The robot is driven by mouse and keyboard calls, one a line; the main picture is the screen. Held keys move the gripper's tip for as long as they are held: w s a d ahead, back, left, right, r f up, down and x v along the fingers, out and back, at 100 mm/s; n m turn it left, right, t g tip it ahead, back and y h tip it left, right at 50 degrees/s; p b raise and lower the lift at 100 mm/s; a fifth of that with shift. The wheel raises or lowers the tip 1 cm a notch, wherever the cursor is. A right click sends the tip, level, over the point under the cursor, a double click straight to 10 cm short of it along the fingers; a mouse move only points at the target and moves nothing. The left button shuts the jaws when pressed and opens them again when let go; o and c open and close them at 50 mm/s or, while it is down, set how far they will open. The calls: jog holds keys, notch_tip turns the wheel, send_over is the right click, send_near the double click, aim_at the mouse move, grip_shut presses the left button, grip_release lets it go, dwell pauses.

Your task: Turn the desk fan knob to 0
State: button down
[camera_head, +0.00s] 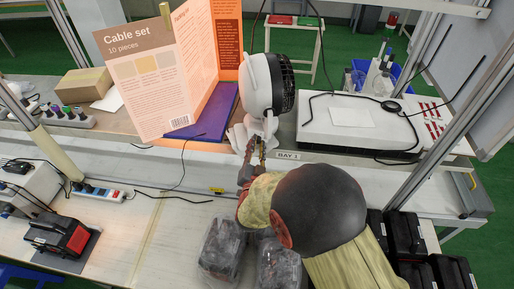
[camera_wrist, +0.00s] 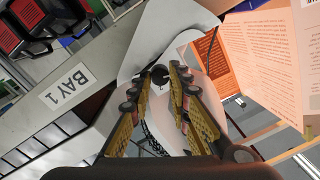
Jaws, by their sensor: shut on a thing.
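The white desk fan (camera_head: 256,88) with a black grille stands on the back bench, facing right. Its pale base (camera_wrist: 168,30) fills the upper middle of the wrist view. My gripper (camera_head: 257,147) reaches the front of the base from below. In the wrist view, the fingertips of my gripper (camera_wrist: 160,70) are closed around a small dark round knob (camera_wrist: 160,77) on the base. The knob's setting is too small to read. In the head view my arm and the fingers hide the knob.
A white case (camera_head: 330,125) with a black cable lies right of the fan. A BAY 1 label (camera_wrist: 63,85) marks the shelf edge. Clear bags (camera_head: 222,250) lie near my arm.

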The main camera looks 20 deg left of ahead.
jog(key=shift+n+b, duration=0.55)
jog(key=shift+n, duration=1.15)
jog(key=c, duration=1.9)
grip_release()
jog(key=v, duration=1.2)
jog(key=shift+r, duration=0.15)
